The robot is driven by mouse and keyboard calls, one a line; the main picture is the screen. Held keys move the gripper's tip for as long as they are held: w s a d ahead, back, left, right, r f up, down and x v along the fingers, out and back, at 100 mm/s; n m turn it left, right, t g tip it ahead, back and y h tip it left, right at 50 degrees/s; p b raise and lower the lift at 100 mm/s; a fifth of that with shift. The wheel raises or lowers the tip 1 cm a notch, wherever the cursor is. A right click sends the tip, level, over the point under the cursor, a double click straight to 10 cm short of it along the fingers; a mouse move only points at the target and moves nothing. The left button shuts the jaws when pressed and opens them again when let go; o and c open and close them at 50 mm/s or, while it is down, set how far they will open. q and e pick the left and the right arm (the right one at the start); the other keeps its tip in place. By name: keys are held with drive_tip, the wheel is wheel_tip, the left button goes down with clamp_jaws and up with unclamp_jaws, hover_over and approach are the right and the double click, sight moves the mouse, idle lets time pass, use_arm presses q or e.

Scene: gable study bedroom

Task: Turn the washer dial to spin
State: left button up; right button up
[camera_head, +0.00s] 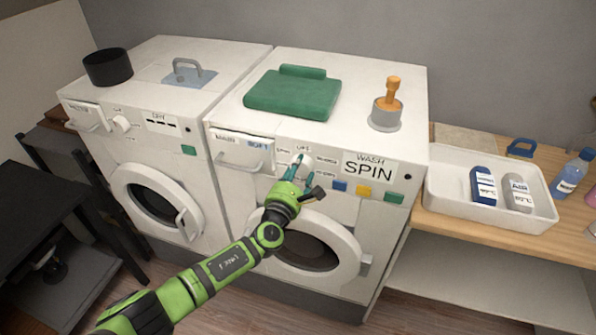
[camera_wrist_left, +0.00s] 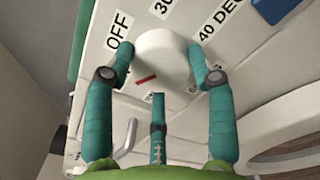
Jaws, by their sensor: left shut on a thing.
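The washer (camera_head: 400,225) is the right one of two white front-loading machines. Its dial is a white round knob with a red mark, clear in the wrist view (camera_wrist_left: 165,52). The printed labels OFF (camera_wrist_left: 119,30), one starting with 30 and 40 DEG lie around it. The red mark (camera_wrist_left: 146,79) sits on the knob's lower left edge in that view; I cannot read a label there. My left gripper (camera_head: 298,165) has its teal fingers shut on the dial's two sides. In the head view the fingers partly hide the dial. My right gripper is not in view.
A panel sign (camera_head: 369,167) reads WASH SPIN. Below it are blue, yellow and green buttons (camera_head: 364,191). A detergent drawer (camera_head: 241,153) is left of the dial. A white tray (camera_head: 540,217) stands right.

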use_arm(q)
drive_tip(key=shift+r, duration=0.2)
drive_tip(key=o, duration=1.2)
drive_tip(key=shift+c, duration=0.2)
drive_tip(key=shift+f, duration=0.15)
drive_tip(key=shift+s+a+f, duration=0.1)
drive_tip(key=shift+s+a, duration=0.05)
drive_tip(key=shift+s, duration=0.25)
drive_tip(key=v, duration=1.1)
